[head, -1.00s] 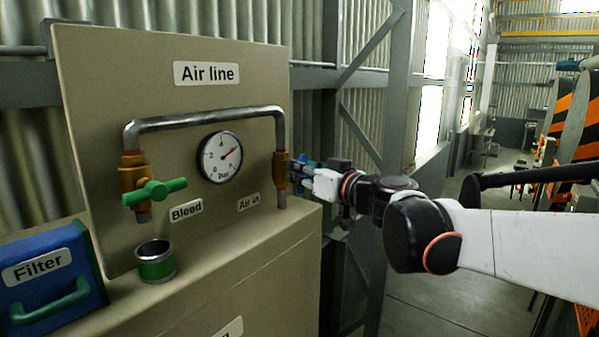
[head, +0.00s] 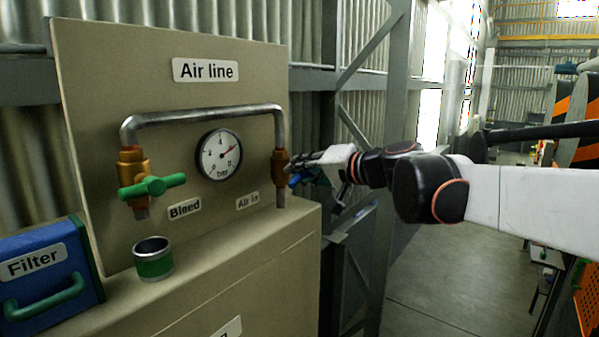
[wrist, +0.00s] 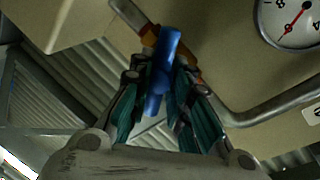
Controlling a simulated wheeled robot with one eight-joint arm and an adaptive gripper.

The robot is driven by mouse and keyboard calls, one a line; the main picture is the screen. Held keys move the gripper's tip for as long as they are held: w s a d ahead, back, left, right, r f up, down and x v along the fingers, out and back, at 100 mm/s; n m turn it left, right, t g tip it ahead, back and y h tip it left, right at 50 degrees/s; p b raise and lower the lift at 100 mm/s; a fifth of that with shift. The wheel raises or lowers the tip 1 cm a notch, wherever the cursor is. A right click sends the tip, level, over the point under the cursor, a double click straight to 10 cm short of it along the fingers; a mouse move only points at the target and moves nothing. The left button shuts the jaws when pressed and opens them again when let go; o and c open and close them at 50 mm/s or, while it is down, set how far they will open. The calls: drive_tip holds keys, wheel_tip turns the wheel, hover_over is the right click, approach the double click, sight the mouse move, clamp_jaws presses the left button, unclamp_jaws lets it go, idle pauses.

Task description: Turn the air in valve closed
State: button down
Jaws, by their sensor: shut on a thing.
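The air in valve has a brass body (head: 281,168) on the right leg of the pipe, above the "Air in" label (head: 247,201). Its blue handle (wrist: 163,70) shows between the fingers in the wrist view, and a bit of blue shows under the gripper in the head view. My gripper (wrist: 170,95) is at the valve from the right and is shut on the blue handle. In the head view my gripper (head: 305,170) hides most of the handle.
The gauge (head: 219,155) has its red needle pointing to the upper right. The bleed valve's green handle (head: 153,187) lies roughly level on the left, above a green cup (head: 154,259). A blue filter box (head: 48,277) stands at far left. Open floor lies to the right.

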drive_tip(key=m+g, duration=0.1)
drive_tip(key=m, duration=0.1)
drive_tip(key=f+m+y+b, duration=0.1)
drive_tip(key=m, duration=0.1)
drive_tip(key=shift+d+m+g, duration=0.1)
drive_tip(key=shift+m+g, duration=0.2)
drive_tip(key=shift+g, duration=0.1)
idle(0.8)
drive_tip(key=c, duration=1.8)
unclamp_jaws()
drive_tip(key=shift+o, duration=1)
drive_tip(key=shift+d, duration=0.1)
drive_tip(key=shift+r, duration=0.1)
drive_tip(key=v, duration=0.7)
drive_tip(key=shift+d, duration=0.2)
